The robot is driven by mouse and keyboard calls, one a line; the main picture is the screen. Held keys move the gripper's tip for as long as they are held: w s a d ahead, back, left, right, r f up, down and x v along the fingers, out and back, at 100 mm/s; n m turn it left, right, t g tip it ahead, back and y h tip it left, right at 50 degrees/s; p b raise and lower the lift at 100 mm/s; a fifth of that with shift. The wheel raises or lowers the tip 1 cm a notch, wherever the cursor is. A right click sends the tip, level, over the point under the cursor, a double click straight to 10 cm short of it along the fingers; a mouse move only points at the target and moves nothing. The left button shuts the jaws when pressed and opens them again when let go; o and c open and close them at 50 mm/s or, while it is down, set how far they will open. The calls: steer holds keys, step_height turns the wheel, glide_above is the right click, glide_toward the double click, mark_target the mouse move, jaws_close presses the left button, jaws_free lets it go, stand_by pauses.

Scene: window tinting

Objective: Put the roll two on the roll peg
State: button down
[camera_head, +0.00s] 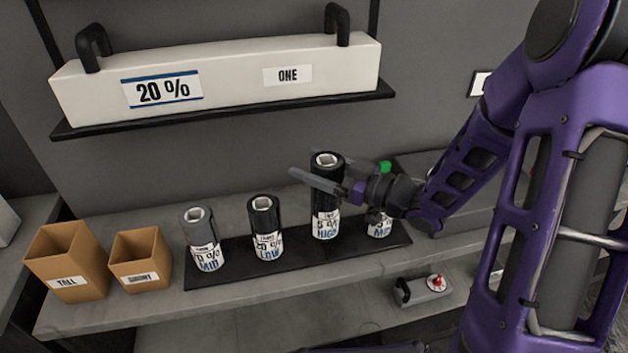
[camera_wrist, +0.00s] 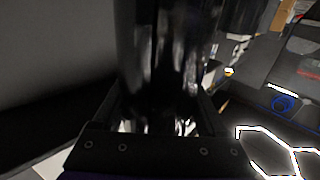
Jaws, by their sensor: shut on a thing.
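My gripper (camera_head: 331,187) is shut on a tall black roll (camera_head: 326,222) and holds it upright. The roll's white label shows "HIGH" in blue, with smaller print above that I cannot read surely. Its foot is at or just above the black mat (camera_head: 295,255); I cannot tell if it touches. The wrist view shows the glossy dark roll (camera_wrist: 165,60) between my jaws. A grey roll (camera_head: 203,238), a black roll (camera_head: 265,228) and a roll partly behind my gripper (camera_head: 380,228) stand on the mat. I cannot make out which is roll two, nor a roll peg.
Brown boxes marked "TALL" (camera_head: 68,262) and "SHORT" (camera_head: 140,260) stand left of the mat. A long white "20% ONE" box (camera_head: 225,75) with black handles sits on a wall shelf above. A small device with a red knob (camera_head: 422,290) lies at front right.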

steer(key=shift+f+b, duration=0.4)
steer(key=shift+f, duration=1.25)
jaws_free()
steer(key=shift+r, duration=0.15)
steer(key=v, duration=1.2)
steer(key=shift+r, duration=0.1)
